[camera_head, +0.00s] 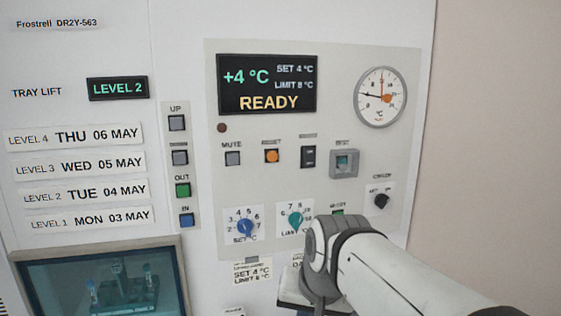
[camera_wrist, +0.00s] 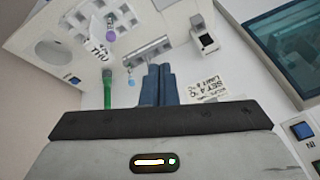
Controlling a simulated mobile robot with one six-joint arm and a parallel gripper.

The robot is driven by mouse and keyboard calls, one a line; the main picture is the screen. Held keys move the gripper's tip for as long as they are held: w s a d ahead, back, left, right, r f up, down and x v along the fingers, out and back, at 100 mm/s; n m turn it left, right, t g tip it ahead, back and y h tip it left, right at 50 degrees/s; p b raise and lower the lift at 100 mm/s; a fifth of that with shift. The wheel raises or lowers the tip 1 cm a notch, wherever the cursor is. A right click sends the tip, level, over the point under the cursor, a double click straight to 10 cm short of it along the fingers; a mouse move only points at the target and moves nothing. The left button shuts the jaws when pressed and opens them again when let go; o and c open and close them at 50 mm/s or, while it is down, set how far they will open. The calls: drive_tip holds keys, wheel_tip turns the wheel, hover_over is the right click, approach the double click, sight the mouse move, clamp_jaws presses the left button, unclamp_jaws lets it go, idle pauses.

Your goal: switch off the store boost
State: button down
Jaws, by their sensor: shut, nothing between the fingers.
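The lower right of the control panel (camera_head: 300,232) holds a small label that may read "boost", with a green-topped control (camera_head: 337,212) under it. My arm covers most of that control, so its position cannot be told. The display (camera_head: 267,85) reads +4 °C and READY. My gripper (camera_wrist: 160,68) shows in the wrist view as two dark blue fingers, shut together and empty. In the head view my wrist hides the fingers.
A blue set knob (camera_head: 245,228) and a green limit knob (camera_head: 295,222) sit left of my wrist. A black knob (camera_head: 381,201) is to its right. In the wrist view a white holder (camera_wrist: 205,35) and a green rod-like thing (camera_wrist: 107,88) flank the fingers.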

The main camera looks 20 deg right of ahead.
drive_tip(key=w+d+r+m+t, duration=0.2)
drive_tip(key=w+d+r+m, duration=0.1)
drive_tip(key=r, duration=0.6)
drive_tip(key=w+d+r+m+t, duration=0.1)
drive_tip(key=w+d+r+m, duration=0.2)
drive_tip(key=r+m, duration=0.3)
drive_tip(key=w+d+r+m+t, duration=0.2)
drive_tip(key=w+d+r+m, duration=0.1)
drive_tip(key=r, duration=0.9)
drive_tip(key=shift+w+d+m+t, duration=0.2)
drive_tip(key=shift+w+m+t, duration=0.15)
drive_tip(key=shift+m, duration=0.45)
drive_tip(key=p, duration=0.3)
approach(309, 157)
drive_tip(key=w+f, duration=0.1)
drive_tip(key=f, duration=0.1)
drive_tip(key=w+f, duration=0.3)
drive_tip(key=f, duration=0.1)
drive_tip(key=shift+w+a+f, duration=0.1)
drive_tip(key=shift+w+a, duration=0.15)
drive_tip(key=shift+w, duration=0.05)
